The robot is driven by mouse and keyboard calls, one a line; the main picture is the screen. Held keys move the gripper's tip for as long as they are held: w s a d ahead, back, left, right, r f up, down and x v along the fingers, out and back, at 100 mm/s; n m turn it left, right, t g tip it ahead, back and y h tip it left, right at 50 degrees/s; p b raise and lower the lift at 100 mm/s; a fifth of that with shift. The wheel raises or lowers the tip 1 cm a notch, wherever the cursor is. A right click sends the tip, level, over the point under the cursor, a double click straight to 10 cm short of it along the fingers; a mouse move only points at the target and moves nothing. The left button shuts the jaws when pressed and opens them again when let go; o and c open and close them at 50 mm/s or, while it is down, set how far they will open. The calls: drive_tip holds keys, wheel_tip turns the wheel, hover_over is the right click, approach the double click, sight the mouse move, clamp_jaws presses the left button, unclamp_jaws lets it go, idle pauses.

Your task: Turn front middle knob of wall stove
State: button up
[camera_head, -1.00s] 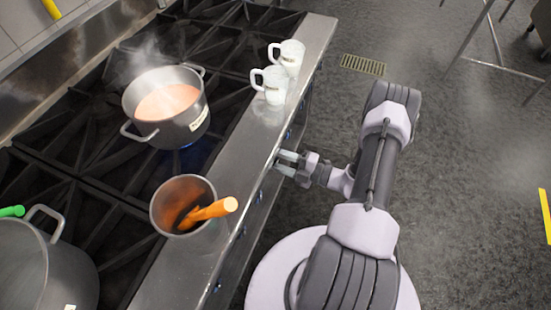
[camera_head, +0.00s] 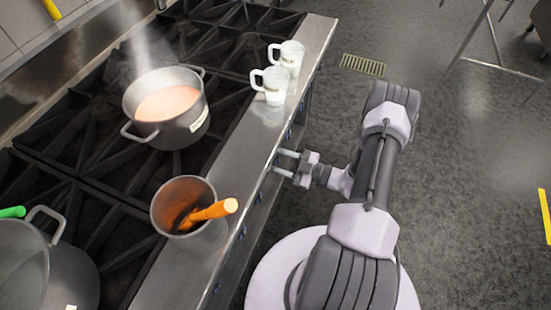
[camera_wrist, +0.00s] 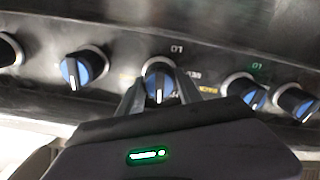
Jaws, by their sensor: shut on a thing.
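The wall stove (camera_head: 236,148) has a steel front edge with a row of blue and black knobs on its front panel. In the wrist view one knob (camera_wrist: 159,78) sits between my two fingers, with its white mark pointing about straight down. My gripper (camera_head: 283,160) is at the stove's front panel and is shut on this knob. In the wrist view my gripper (camera_wrist: 157,98) covers the knob's sides and lower part. Neighbouring knobs show on the left (camera_wrist: 84,68) and on the right (camera_wrist: 243,91).
A steaming pot (camera_head: 182,125) of orange-red soup is on the stove. Two white mugs (camera_head: 277,88) and a metal container (camera_head: 168,212) with an orange-handled utensil stand on the front ledge. A larger pot (camera_head: 50,270) is at lower left.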

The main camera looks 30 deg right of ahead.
drive_tip(key=shift+m, duration=0.9)
drive_tip(key=o, duration=1.4)
drive_tip(key=shift+c, duration=0.2)
drive_tip(key=p+v, duration=0.2)
drive_tip(key=v, duration=1.5)
drive_tip(key=shift+s+d, duration=0.2)
